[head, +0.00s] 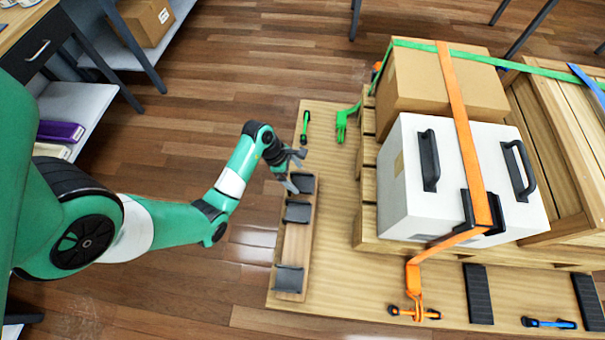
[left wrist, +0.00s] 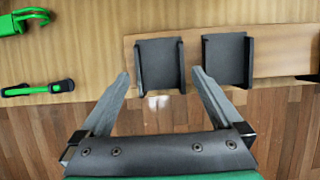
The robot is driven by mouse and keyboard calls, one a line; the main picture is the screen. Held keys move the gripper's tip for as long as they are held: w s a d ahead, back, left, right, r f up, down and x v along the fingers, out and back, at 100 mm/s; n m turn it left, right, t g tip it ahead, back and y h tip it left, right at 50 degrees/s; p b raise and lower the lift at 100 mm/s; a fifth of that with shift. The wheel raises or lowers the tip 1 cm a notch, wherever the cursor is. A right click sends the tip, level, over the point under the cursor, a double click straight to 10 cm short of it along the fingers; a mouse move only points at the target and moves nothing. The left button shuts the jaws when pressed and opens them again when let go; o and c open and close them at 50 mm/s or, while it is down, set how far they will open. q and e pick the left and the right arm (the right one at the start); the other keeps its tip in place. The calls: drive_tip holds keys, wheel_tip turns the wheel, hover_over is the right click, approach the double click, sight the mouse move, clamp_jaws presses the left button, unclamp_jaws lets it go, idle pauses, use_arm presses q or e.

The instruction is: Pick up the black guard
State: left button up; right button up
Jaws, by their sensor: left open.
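Three black guards lie in a row on a wooden strip (head: 295,245) at the left edge of the board. In the head view they are the far guard (head: 304,183), the middle guard (head: 298,212) and the near guard (head: 289,279). My left gripper (head: 297,170) is open and empty at the far guard. In the left wrist view, my open left fingers (left wrist: 160,74) stand on either side of one angled black guard (left wrist: 160,64), with another guard (left wrist: 226,58) just right of it. Contact cannot be told. My right gripper is out of view.
A white case (head: 400,210) and a cardboard box (head: 425,90) stand on the pallet, crossed by an orange strap (head: 460,130) with black guards at the case edge. A green buckle (head: 342,122) and green-handled tool (head: 305,125) lie near my gripper.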

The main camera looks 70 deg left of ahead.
use_arm(q)
drive_tip(key=b+x, duration=0.1)
drive_tip(key=x, duration=0.2)
drive_tip(key=shift+s, duration=0.1)
drive_tip(key=shift+r, duration=0.2)
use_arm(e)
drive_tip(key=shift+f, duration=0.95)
use_arm(q)
drive_tip(key=c, duration=1.1)
drive_tip(key=shift+r+p, duration=0.1)
drive_tip(key=shift+p, duration=0.2)
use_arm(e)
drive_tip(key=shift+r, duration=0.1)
use_arm(q)
drive_tip(key=shift+s+a+r, duration=0.1)
drive_tip(key=shift+s+r, duration=0.1)
drive_tip(key=s+a+r+p, duration=0.3)
drive_tip(key=s, duration=0.3)
drive_tip(key=s+a+r+p, duration=0.3)
drive_tip(key=s+r+p, duration=0.1)
drive_tip(key=s, duration=0.2)
drive_tip(key=shift+r, duration=0.2)
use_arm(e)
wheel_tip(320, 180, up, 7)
